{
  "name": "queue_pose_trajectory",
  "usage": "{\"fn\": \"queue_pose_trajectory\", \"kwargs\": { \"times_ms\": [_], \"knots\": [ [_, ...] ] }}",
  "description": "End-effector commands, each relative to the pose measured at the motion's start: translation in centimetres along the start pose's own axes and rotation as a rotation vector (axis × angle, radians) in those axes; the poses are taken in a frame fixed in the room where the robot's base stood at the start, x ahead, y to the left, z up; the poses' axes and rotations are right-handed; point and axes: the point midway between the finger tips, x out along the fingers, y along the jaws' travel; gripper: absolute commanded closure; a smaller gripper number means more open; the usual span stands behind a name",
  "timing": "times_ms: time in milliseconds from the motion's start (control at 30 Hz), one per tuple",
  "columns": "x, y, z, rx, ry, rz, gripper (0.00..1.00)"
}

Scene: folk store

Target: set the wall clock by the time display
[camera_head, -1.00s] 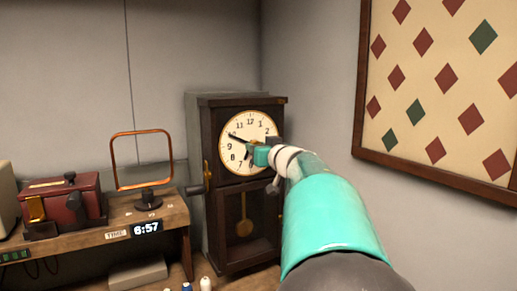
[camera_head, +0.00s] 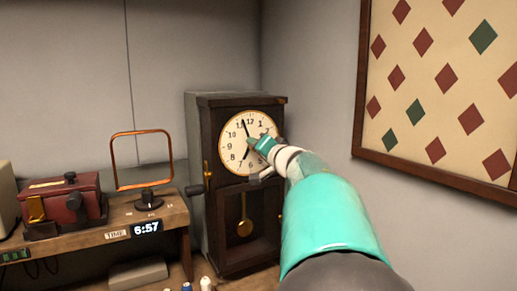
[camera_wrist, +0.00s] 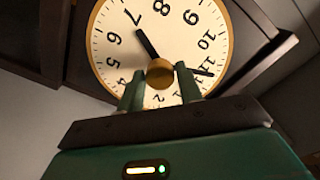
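The wall clock (camera_head: 229,152) is a round cream dial in a dark wooden case. It shows upside down in the wrist view (camera_wrist: 110,22). Its long hand points just past 11, toward 12, and its short hand points near 7. The time display (camera_head: 146,228) on the desk reads 6:57. My gripper (camera_head: 258,146) is at the dial's centre. In the wrist view its two green fingers (camera_wrist: 159,80) stand apart on either side of the brass centre knob (camera_wrist: 160,74), with narrow gaps showing. The right finger overlaps the long hand; contact is unclear.
A wooden desk (camera_head: 172,217) at left holds a red box device (camera_head: 72,204) and a copper loop on a base (camera_head: 149,200). A crank handle (camera_head: 196,190) sticks out from the clock case's left side. A framed diamond-pattern panel (camera_head: 437,100) hangs on the right wall.

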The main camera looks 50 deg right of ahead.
Motion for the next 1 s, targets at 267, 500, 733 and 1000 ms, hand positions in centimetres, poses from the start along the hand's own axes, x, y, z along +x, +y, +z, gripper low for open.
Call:
{"fn": "queue_pose_trajectory", "kwargs": {
  "times_ms": [267, 500, 733, 1000],
  "knots": [
    [0.0, 0.0, 0.0, -0.002, 0.0, 0.0, 0.44],
    [0.0, 0.0, 0.0, -0.003, 0.0, 0.0, 0.44],
    [-1.3, 0.0, 0.0, -0.004, 0.001, 0.0, 0.44],
    [-3.3, 0.0, 0.0, -0.004, 0.001, 0.0, 0.44]
  ]
}}
